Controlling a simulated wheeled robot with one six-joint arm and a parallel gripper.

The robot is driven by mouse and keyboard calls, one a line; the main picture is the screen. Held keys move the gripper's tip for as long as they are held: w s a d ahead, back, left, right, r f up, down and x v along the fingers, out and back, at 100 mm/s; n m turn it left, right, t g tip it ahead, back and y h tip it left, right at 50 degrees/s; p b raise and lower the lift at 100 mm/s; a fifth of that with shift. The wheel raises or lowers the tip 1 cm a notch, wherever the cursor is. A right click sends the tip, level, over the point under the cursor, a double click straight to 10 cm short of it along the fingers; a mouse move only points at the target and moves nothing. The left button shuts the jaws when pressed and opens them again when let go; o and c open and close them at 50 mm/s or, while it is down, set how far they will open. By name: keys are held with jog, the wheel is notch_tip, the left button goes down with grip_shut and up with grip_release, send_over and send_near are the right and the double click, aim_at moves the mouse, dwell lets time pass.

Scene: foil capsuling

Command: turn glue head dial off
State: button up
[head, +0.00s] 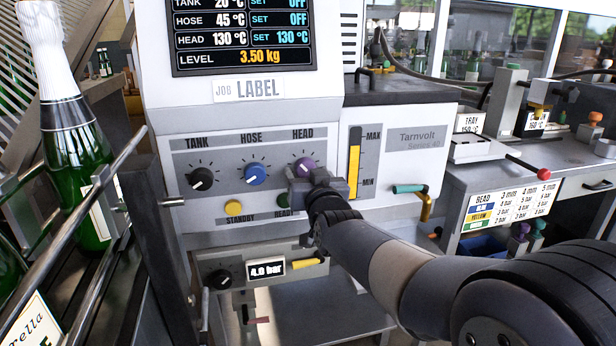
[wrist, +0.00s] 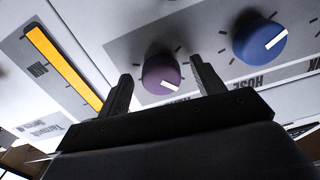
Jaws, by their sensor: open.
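The purple HEAD dial (head: 304,165) is on the grey strip of the machine's front panel, right of the blue HOSE dial (head: 255,173) and the black TANK dial (head: 202,178). My gripper (head: 314,180) is at the HEAD dial and hides its lower part. In the wrist view, which is turned over, the HEAD dial (wrist: 161,74) lies between my gripper's two open fingers (wrist: 160,68), with gaps beside it. Its white mark points to the lower right there. The display (head: 243,36) reads HEAD 130 °C, SET 130 °C; the TANK and HOSE settings read OFF.
A yellow STANDBY button (head: 234,208) and a green READY button (head: 284,200) sit below the dials. A yellow level gauge (head: 354,165) is to the right. A foil-topped green bottle (head: 75,140) stands behind rails at left. A teal-handled valve (head: 408,189) juts out at right.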

jog(key=c, duration=1)
jog(key=shift+n, duration=0.3)
jog(key=n, duration=0.7)
jog(key=shift+w+d+r, duration=0.1)
jog(key=shift+d, duration=0.05)
jog(key=shift+d+r+n, duration=0.1)
jog(key=shift+n, duration=4.1)
